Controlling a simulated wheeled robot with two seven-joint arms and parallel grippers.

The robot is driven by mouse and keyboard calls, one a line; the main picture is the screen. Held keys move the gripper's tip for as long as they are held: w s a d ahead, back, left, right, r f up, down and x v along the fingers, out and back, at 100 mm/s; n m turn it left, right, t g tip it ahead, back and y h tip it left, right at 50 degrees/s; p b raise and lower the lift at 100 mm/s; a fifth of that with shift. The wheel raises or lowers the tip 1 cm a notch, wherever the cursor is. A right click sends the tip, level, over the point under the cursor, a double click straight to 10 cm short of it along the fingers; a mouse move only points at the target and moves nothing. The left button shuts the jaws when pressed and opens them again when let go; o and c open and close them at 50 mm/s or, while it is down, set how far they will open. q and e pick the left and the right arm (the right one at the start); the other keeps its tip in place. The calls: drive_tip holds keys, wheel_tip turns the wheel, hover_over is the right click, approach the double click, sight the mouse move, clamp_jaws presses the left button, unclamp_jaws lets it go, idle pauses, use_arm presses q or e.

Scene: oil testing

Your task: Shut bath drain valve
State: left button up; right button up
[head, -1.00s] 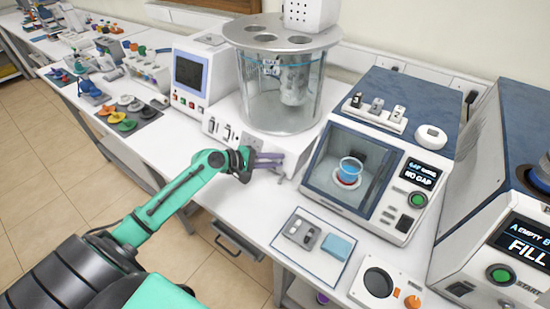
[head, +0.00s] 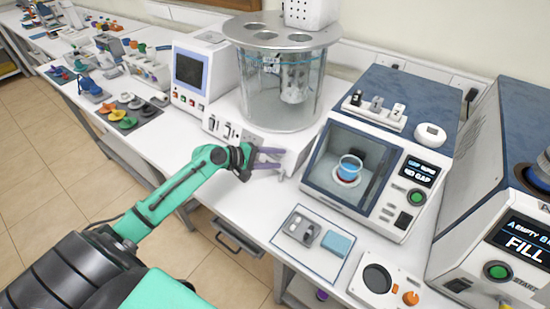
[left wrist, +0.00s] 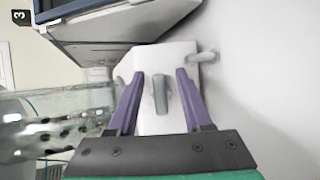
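The bath (head: 260,95) is a clear glass cylinder with a metal lid, standing on a white base at the bench's front. My left gripper (head: 282,158) is at the base's right front, its purple fingers pointing right. In the left wrist view a grey lever handle (left wrist: 161,95) sits on a white block (left wrist: 150,122), and a light spout (left wrist: 203,57) sticks out beside it. My left gripper (left wrist: 160,100) is open there, one finger on each side of the handle, with gaps on both sides. In the head view the gripper hides the handle. My right gripper is not in view.
A box machine (head: 325,170) with a blue cup inside stands right of the gripper. A mat (head: 290,250) with small parts lies in front of it. A control box (head: 380,285) and a filling machine (head: 500,200) are farther right. A screen unit (head: 190,75) stands left.

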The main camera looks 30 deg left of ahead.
use_arm(q)
drive_tip(key=shift+s+a, duration=0.2)
drive_tip(key=shift+a, duration=0.05)
drive_tip(key=b+v, duration=0.2)
drive_tip(key=v, duration=1.2)
drive_tip(key=shift+r, duration=0.15)
